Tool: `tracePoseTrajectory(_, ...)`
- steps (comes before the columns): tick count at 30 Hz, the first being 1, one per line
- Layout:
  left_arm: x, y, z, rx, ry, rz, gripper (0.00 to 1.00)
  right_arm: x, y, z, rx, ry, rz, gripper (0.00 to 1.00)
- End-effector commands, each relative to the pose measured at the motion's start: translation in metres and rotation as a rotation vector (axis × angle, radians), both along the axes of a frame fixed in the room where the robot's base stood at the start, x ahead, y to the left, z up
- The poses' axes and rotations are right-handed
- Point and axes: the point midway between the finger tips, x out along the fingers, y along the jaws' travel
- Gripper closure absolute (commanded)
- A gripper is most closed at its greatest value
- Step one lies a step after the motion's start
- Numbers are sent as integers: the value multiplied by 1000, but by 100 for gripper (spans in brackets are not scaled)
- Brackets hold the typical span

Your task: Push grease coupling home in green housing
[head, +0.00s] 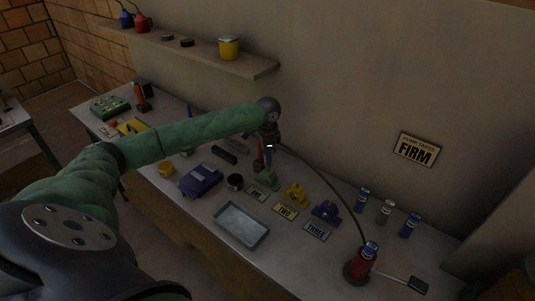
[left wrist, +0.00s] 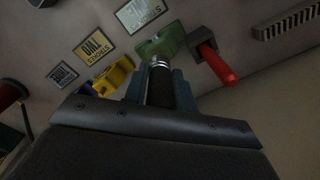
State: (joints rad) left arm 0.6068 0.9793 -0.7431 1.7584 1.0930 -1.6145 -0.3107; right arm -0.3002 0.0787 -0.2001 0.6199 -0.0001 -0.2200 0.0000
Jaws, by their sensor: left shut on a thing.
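My left gripper (head: 269,148) reaches over the bench, above the green housing (head: 265,181). In the left wrist view its fingers (left wrist: 158,90) are shut on the grease coupling (left wrist: 159,88), which has a dark body and a silver tip. The silver tip points at the green housing (left wrist: 162,44) and overlaps its near edge in that view. I cannot tell whether the tip is seated or only in front of it. A dark hose (head: 335,192) curves from the gripper to a red grease pump (head: 361,264). My right gripper is not in view.
A yellow housing (head: 295,194) and a blue housing (head: 326,212) stand to the right, with stroke plates in front. A red-handled tool (left wrist: 216,65) is close beside the green housing. A grey tray (head: 241,238) lies nearer. A shelf (head: 255,65) overhangs the back.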

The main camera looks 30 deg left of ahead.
Motion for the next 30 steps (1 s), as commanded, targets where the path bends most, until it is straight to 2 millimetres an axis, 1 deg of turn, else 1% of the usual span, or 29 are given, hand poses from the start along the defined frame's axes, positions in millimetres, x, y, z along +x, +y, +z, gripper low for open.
tracePoseTrajectory(11, 0, 0, 0, 0, 0, 0, 99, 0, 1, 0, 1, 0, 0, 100)
tracePoseTrajectory(30, 0, 0, 0, 0, 0, 0, 99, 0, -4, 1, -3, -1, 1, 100)
